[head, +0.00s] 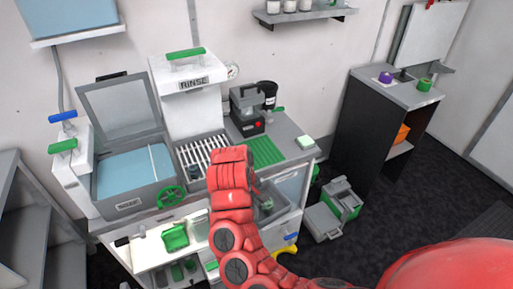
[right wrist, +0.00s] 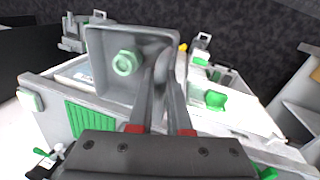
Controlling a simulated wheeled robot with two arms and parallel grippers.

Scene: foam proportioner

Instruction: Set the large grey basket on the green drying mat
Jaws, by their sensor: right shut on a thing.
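The large grey basket (right wrist: 104,66) is in my right gripper (right wrist: 167,62), which is shut on its near wall. A green hex nut-shaped piece (right wrist: 126,63) lies inside it. In the head view the basket (head: 287,222) shows partly behind my red right arm, beside the front of the bench; the arm hides the gripper there. The green drying mat (head: 266,151) lies on the bench top, bare where visible, and shows left of the gripper in the right wrist view (right wrist: 88,120). My left gripper is not in view.
A grey device with a red button (head: 247,122) stands behind the mat. A sponge (head: 305,142) lies right of it. The slatted rack (head: 203,151) and open-lidded blue basin (head: 130,178) are to the left. A grey-green case (head: 333,212) stands on the floor at right.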

